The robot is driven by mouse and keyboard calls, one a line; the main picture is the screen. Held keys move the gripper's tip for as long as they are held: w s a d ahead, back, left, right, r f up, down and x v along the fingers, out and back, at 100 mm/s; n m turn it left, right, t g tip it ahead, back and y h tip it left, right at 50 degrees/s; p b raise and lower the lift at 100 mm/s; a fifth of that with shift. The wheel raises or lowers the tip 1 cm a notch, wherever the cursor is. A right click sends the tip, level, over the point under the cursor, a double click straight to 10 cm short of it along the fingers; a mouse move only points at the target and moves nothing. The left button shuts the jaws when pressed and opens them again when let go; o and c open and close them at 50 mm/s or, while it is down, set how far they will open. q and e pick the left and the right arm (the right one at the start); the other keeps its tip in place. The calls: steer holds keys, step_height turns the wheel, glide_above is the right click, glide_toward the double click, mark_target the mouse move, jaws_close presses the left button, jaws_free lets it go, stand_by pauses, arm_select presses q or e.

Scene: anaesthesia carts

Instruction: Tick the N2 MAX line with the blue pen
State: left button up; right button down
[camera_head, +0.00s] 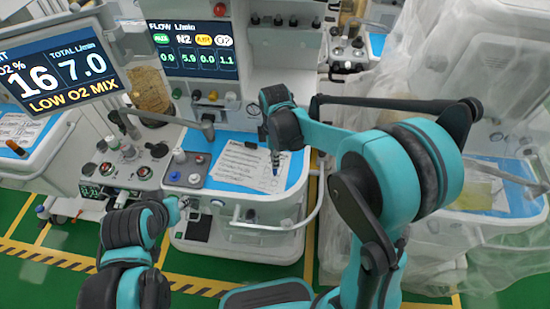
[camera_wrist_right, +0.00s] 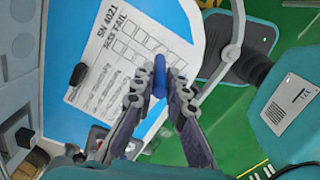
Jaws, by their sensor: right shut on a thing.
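My right gripper (camera_head: 275,158) is above the right part of the cart's blue top in the head view. It is shut on the blue pen (camera_wrist_right: 159,76), which points down between its fingers (camera_wrist_right: 150,98) at the sheet's lower right edge. The white checklist sheet (camera_head: 238,166) lies on the blue top. In the right wrist view the sheet (camera_wrist_right: 125,55) shows "SN 4021", PASS and FAIL columns and rows of boxes; the row text is too small to read. I cannot tell whether the pen touches the paper. My left gripper (camera_head: 182,203) is by the cart's front left; its fingers are unclear.
A black clip (camera_wrist_right: 78,74) sits on the sheet's edge. Knobs (camera_head: 180,156) stand left of the sheet. A flow display (camera_head: 192,50) reads N2 5.9; another screen (camera_head: 55,72) shows LOW O2 MIX. A plastic-draped cart (camera_head: 490,190) stands at right.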

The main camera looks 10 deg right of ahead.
steer(key=shift+f, duration=0.4)
stand_by(0.3)
steer(key=shift+s+d+b, duration=0.2)
steer(key=shift+d+b, duration=0.15)
steer(key=shift+d, duration=0.05)
stand_by(1.1)
step_height(320, 180, up, 7)
steer(key=p, duration=0.5)
stand_by(0.5)
stand_by(0.3)
